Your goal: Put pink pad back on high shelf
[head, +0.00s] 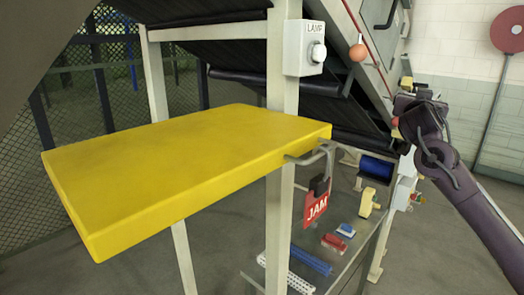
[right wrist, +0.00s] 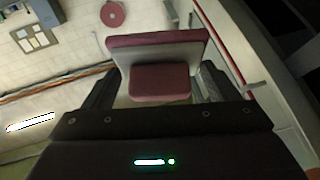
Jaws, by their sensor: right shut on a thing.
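The pink pad (right wrist: 147,82), a dark pink block with a wider pink-topped grey plate behind it, is between the fingers of my right gripper (right wrist: 157,88) in the right wrist view. The fingers are shut on it from both sides. In the head view my right arm comes in from the right, and its gripper end (head: 404,112) is beside the frame's sloping dark belts. The pad is too small or hidden there to make out clearly. I cannot tell which surface is the high shelf. My left gripper is not in view.
A large yellow slab (head: 190,160) juts out from the pale metal frame (head: 280,95). A lamp box (head: 305,48) and a red JAM tag (head: 316,207) are on the frame. Small red and blue items lie on a low grey surface (head: 345,268).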

